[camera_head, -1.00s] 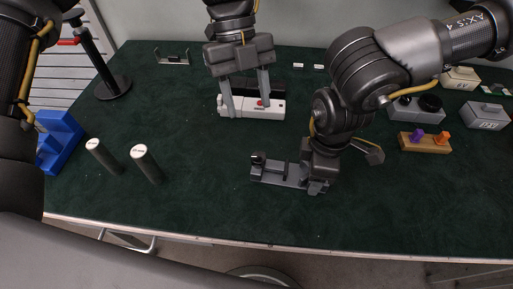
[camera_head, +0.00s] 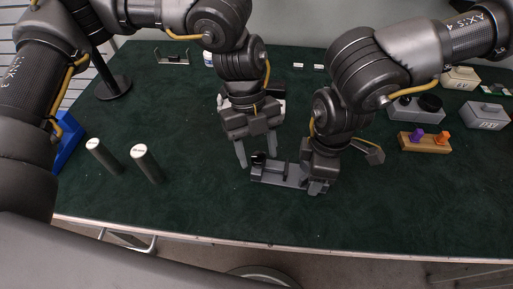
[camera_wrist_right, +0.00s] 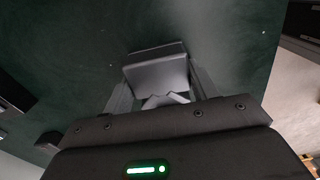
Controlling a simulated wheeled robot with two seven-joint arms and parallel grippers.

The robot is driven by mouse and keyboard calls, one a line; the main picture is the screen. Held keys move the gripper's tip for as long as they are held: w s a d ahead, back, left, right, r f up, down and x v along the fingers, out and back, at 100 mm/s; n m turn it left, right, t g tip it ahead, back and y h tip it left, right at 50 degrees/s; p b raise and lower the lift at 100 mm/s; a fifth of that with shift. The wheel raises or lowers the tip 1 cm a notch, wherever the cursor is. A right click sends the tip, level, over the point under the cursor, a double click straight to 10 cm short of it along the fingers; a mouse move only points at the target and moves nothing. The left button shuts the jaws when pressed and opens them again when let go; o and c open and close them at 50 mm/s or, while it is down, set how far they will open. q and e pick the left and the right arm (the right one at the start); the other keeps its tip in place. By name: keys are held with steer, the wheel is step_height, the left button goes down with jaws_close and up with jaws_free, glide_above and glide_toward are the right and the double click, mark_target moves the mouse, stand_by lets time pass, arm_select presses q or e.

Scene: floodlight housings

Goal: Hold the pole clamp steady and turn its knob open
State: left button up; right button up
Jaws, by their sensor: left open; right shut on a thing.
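The grey pole clamp (camera_head: 284,176) lies on the dark green table, near the front middle. Its black knob (camera_head: 258,159) stands up at the clamp's left end. My left gripper (camera_head: 257,161) is open and points down, with its fingers on either side of the knob as seen from the head; I cannot tell whether they touch it. My right gripper (camera_head: 317,186) is shut on the right end of the clamp. In the right wrist view the grey clamp (camera_wrist_right: 157,73) shows between the fingers of the right gripper (camera_wrist_right: 160,88), and the knob is not seen.
Two dark poles with white tops (camera_head: 147,164) stand to the left. A blue object (camera_head: 69,140) is partly behind my left arm. A wooden block with purple and orange knobs (camera_head: 425,143) and grey boxes (camera_head: 487,116) are at the right. The table's front edge is close to the clamp.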

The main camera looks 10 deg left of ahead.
arm_select(q)
steer(key=c, duration=1)
steer(key=shift+s, duration=0.1)
steer(key=n+t+h, duration=0.1)
steer(key=n, duration=0.3)
steer(key=shift+s+a, duration=0.1)
steer(key=n+t, duration=0.1)
steer(key=n, duration=0.3)
steer(key=shift+s+n+t+h, duration=0.1)
steer(key=shift+n+t+h, duration=0.2)
steer(key=shift+t+h, duration=0.1)
steer(key=n+t, duration=0.1)
steer(key=n, duration=0.2)
steer(key=shift+s, duration=0.1)
steer(key=shift+s+n+t, duration=0.1)
steer(key=shift+n+t, duration=0.9)
steer(key=shift+n, duration=1.2)
